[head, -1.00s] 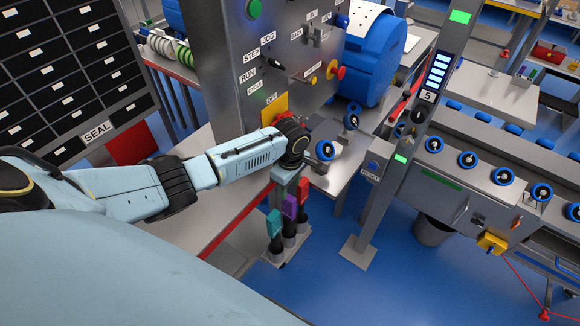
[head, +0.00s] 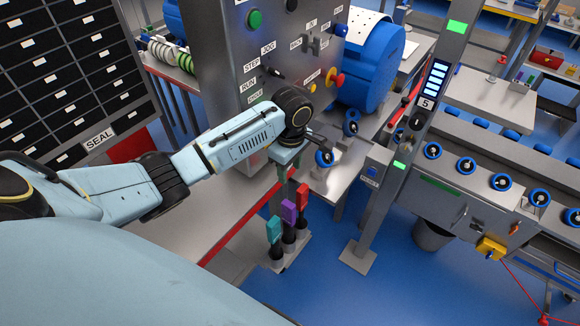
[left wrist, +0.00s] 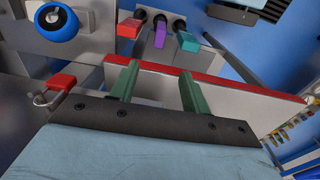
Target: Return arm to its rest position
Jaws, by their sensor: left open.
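My left arm (head: 235,140) comes in from the left and reaches across in front of the grey control panel (head: 220,60). Its gripper (head: 284,176) points down below the dark wrist joint, above the grey work surface near the panel's foot. In the left wrist view the two green fingers (left wrist: 158,75) stand apart with nothing between them. Beyond them is a light surface with a red edge (left wrist: 220,75). My right gripper is in neither view.
Red (head: 302,194), purple (head: 289,211) and teal (head: 273,229) handles stand below the gripper. A red padlock (left wrist: 60,82) is left of the fingers. A grey post (head: 400,150) and a roller conveyor (head: 480,195) stand to the right. Blue floor lies open in front.

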